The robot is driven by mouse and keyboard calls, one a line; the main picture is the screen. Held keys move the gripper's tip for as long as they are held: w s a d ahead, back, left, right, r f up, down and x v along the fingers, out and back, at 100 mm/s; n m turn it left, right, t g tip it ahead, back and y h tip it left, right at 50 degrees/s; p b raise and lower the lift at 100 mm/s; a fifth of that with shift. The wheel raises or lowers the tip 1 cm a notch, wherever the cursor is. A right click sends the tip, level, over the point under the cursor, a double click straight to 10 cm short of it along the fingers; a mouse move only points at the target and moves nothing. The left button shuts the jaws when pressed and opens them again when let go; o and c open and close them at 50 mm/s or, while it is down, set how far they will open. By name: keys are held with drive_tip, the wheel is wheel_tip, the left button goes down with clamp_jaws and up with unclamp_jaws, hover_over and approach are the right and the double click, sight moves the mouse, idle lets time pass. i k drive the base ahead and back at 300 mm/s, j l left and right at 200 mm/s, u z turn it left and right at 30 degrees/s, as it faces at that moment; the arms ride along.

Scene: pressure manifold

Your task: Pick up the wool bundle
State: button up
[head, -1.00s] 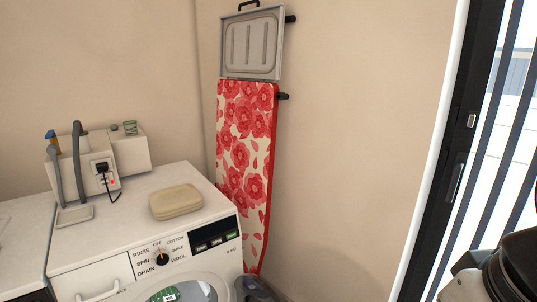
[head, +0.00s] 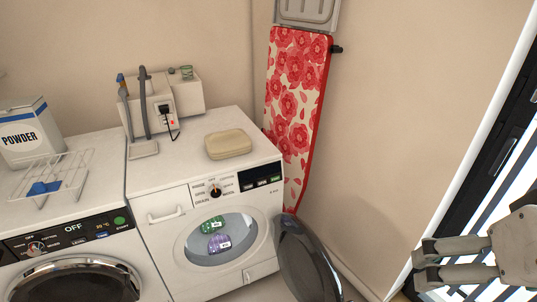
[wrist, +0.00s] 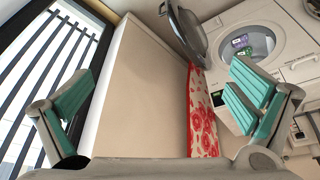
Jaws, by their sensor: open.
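Two labelled bundles lie inside the round opening of the right-hand washing machine (head: 160,238): a green bundle (head: 212,225) above and a purple bundle (head: 219,243) below. Their labels are too small to read, so I cannot tell which is the wool bundle. Both also show small at the top right of the wrist view. The machine's round door (head: 305,262) stands open to the right. My gripper (head: 418,264) is open and empty at the right of the head view, well right of the door and apart from the bundles. Its two green-padded fingers are spread in the wrist view (wrist: 162,85).
A tan folded cloth or soap-like block (head: 229,144) and a white device with hoses (head: 158,105) stand on the machine top. A second machine (head: 75,240) is at left with a powder box (head: 30,133) and wire rack. A floral ironing board (head: 297,95) hangs behind the door.

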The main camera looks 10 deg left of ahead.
sight(220, 243)
drive_tip(key=j, duration=1.4)
drive_tip(key=i+j, duration=0.1)
drive_tip(key=j, duration=1.3)
